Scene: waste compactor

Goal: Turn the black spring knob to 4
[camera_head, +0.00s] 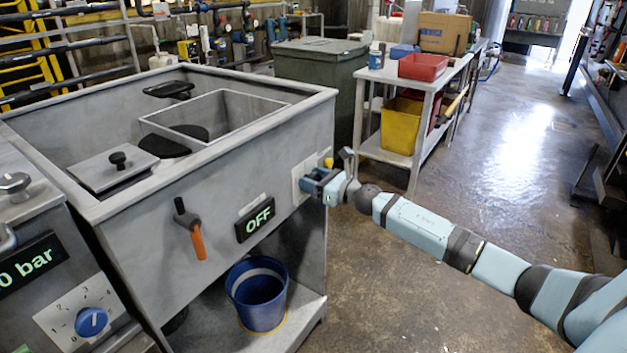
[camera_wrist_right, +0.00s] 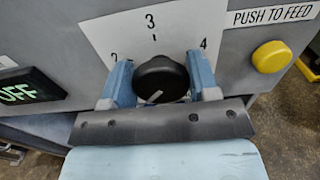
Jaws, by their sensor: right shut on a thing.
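The black spring knob (camera_wrist_right: 162,80) shows in the right wrist view in front of a white dial plate (camera_wrist_right: 112,38) with the numbers 2, 3 and 4. My right gripper (camera_wrist_right: 163,83) is shut on the knob, one blue finger on each side. A short white line shows on the knob's face, low and slightly left of its middle; I cannot tell which number it indicates. In the head view my right gripper (camera_head: 314,184) is at the white plate (camera_head: 299,178) on the compactor's right part, and hides the knob. My left gripper is not in view.
A yellow button (camera_wrist_right: 272,56) under a PUSH TO FEED label sits right of the dial. An OFF display (camera_head: 255,219) and an orange-handled lever (camera_head: 197,240) are on the compactor front. A blue bucket (camera_head: 258,294) stands below. The floor at right is clear.

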